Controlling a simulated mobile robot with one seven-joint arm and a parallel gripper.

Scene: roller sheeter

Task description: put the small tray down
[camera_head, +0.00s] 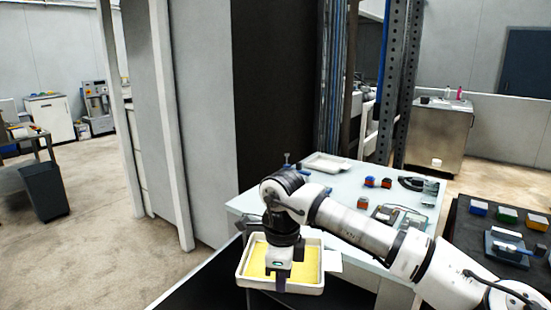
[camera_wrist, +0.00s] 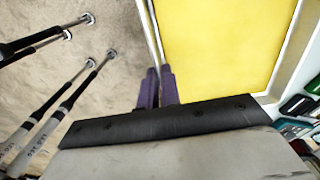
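A small white tray (camera_head: 320,287) with a yellow inside is at the near edge of the pale table, low in the middle of the head view. In the wrist view its yellow inside (camera_wrist: 225,45) fills the upper right. My gripper (camera_head: 281,283) points down at the tray's near wall. In the wrist view the two dark purple fingers (camera_wrist: 158,88) stand close together, one on each side of the tray's thin wall. The tray looks level. Its underside is hidden, and I cannot tell whether anything supports it.
The pale table (camera_head: 258,200) holds another white tray (camera_head: 327,163), small orange and dark blocks (camera_head: 369,181) and dark tools at the right. A dark table (camera_head: 480,245) with coloured blocks stands at the far right. Open floor (camera_head: 110,240) lies to the left.

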